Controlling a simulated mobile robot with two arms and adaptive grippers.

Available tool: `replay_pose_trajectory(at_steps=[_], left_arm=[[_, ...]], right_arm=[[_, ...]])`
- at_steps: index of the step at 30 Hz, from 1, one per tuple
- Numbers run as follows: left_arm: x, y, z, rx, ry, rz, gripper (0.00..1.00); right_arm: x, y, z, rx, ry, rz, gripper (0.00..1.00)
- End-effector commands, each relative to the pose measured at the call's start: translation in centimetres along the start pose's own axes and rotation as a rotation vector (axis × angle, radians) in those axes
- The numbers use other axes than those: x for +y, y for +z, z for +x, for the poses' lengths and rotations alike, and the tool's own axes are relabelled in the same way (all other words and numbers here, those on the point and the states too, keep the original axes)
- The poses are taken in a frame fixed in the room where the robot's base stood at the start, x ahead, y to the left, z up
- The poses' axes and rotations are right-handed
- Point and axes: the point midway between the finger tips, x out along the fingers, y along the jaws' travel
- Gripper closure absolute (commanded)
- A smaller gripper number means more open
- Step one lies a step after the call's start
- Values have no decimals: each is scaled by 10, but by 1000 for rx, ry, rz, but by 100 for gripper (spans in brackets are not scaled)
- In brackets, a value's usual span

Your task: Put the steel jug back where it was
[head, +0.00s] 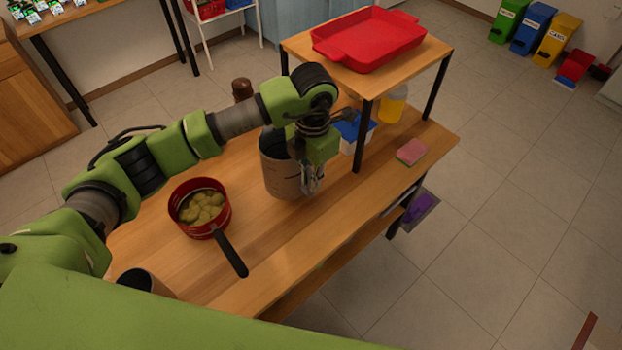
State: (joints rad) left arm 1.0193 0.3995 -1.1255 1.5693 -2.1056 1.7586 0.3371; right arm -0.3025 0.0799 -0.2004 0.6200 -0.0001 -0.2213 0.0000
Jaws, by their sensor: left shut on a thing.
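The steel jug (279,178) is a tall cylinder with brownish sides and a dark open mouth. It is upright at the middle of the wooden table, left of the raised shelf. My left gripper (312,184) points down at the jug's right side and is shut on it. The fingers hide part of that side, so the exact grip point cannot be told. Whether the jug's base touches the tabletop is not clear. My right gripper is not in view.
A red pan (201,207) of yellowish pieces stands left of the jug, its black handle toward the front edge. A similar cylinder (141,281) is at lower left. The shelf (435,50) carries a red tray (368,42). A pink sponge (411,152) lies at right.

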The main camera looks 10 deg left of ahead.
Motion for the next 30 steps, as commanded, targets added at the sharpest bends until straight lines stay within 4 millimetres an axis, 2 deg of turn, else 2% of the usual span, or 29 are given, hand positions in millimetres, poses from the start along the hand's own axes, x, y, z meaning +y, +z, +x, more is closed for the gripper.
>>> replay_pose_trajectory(at_steps=[8,10,14,27,28,29,30], left_arm=[[12,9,16,0,1,-2,100],[10,8,24,2,-2,-1,100],[10,9,40,-1,-1,0,100],[10,9,51,-3,1,0,100],[9,8,50,-1,-1,0,81],[9,8,50,-1,-1,0,73],[10,8,50,-1,-1,0,72]], right_arm=[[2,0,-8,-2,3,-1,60],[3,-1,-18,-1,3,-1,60],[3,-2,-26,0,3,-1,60],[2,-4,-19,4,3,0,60],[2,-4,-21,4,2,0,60],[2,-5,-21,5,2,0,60],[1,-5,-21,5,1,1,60]])
